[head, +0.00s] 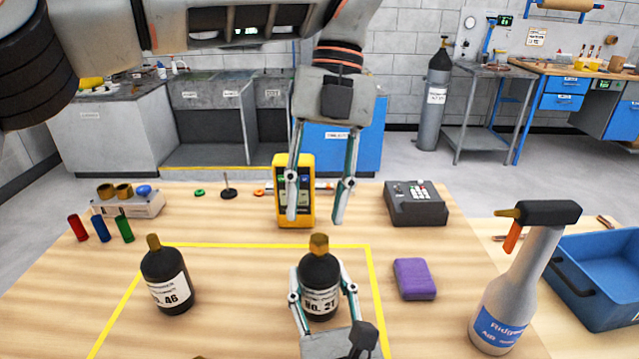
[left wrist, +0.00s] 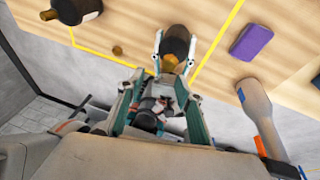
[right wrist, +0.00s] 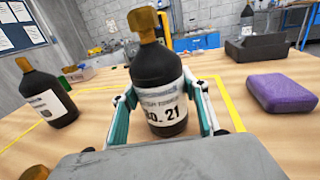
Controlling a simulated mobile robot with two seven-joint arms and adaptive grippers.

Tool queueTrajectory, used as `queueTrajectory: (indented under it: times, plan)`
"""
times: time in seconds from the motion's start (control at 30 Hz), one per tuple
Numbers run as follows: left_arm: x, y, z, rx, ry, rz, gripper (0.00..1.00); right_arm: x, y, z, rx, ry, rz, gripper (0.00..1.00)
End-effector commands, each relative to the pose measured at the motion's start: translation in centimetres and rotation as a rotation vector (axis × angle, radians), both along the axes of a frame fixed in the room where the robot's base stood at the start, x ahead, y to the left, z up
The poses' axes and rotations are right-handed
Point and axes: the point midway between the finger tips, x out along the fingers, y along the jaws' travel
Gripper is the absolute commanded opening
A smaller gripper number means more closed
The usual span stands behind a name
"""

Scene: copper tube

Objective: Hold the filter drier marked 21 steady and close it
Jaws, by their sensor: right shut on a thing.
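The filter drier marked No. 21 (head: 320,275) is a black bottle with a white label and a brass fitting (head: 319,243) on top. It stands upright on the table, and it also shows in the right wrist view (right wrist: 160,85). My right gripper (head: 322,292) is shut around its body from the front. My left gripper (head: 315,221) is open and empty, pointing down above and behind the drier's top. A small loose brass piece (left wrist: 117,50) lies on the table to the left of my right gripper; it is cut off at the head view's bottom edge.
A second black bottle, No. 46 (head: 167,282), stands to the left inside the yellow outline. A purple block (head: 414,279) and spray bottle (head: 515,275) are to the right. A yellow meter (head: 281,190) and dark device (head: 416,204) stand behind. Colored cylinders (head: 101,228) are at left.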

Motion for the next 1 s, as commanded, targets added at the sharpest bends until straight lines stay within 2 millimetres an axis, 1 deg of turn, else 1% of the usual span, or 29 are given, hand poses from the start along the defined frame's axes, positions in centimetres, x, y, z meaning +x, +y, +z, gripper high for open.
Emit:
queueTrajectory:
  times: [0.37, 0.8, 1.0]
  plan:
    - [-0.1, 0.2, 0.7, 0.095, -0.167, 0.524, 0.35, 0.0, 0.0, -0.1, 0.002, 0.002, 0.001, 0.00]
    - [-0.4, -0.1, 2.0, 0.114, -0.310, 1.157, 0.35, 0.0, 0.0, -0.1, 0.002, 0.002, 0.001, 0.00]
    - [-0.5, -0.2, 2.6, 0.103, -0.335, 1.370, 0.35, 0.0, 0.0, -0.1, 0.002, 0.002, 0.001, 0.00]
